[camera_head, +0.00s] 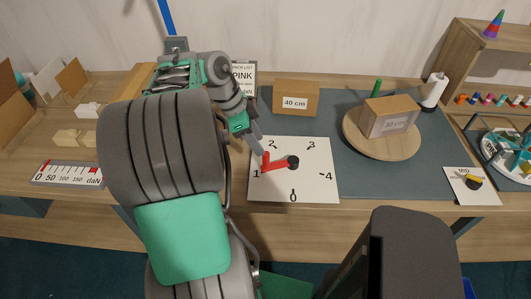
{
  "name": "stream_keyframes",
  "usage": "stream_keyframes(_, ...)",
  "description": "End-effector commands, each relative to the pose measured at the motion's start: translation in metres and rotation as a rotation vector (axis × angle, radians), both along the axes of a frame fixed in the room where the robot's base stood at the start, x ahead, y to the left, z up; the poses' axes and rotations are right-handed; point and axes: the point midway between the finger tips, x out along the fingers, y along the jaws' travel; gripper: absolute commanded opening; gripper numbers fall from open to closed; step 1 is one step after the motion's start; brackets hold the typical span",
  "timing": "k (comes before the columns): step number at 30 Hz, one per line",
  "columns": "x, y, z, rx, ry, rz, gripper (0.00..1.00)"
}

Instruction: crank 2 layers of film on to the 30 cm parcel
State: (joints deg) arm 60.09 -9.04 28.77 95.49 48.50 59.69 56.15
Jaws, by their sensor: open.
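The 30 cm parcel (390,117) is a brown box on a round wooden turntable (372,145). No film can be made out on it at this size. A white plate (315,187) carries numbers 0 to 4 around a black hub (293,162). A red crank (277,165) points left from the hub, close to the 1, with a red upright knob (265,158) at its end. My gripper (257,147) is open, its fingers reaching down beside the knob. I cannot tell whether they touch it. A white roll (434,90) stands upright behind the turntable.
A 40 cm box (296,98) stands behind the plate. A green post (377,88) rises behind the parcel. A small dial card (472,185) lies at the right front. A daN scale (68,174) is at left. My arm covers the middle left.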

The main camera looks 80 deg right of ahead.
Motion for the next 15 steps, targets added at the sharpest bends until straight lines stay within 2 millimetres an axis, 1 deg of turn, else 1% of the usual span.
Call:
stream_keyframes(9, -0.020, -0.007, -0.052, 0.001, 0.001, 0.004, 0.43)
stream_keyframes(12, -0.024, -0.008, -0.063, 0.000, 0.000, 0.005, 0.43)
stream_keyframes(15, -0.025, -0.009, -0.067, 0.000, -0.001, 0.007, 0.43)
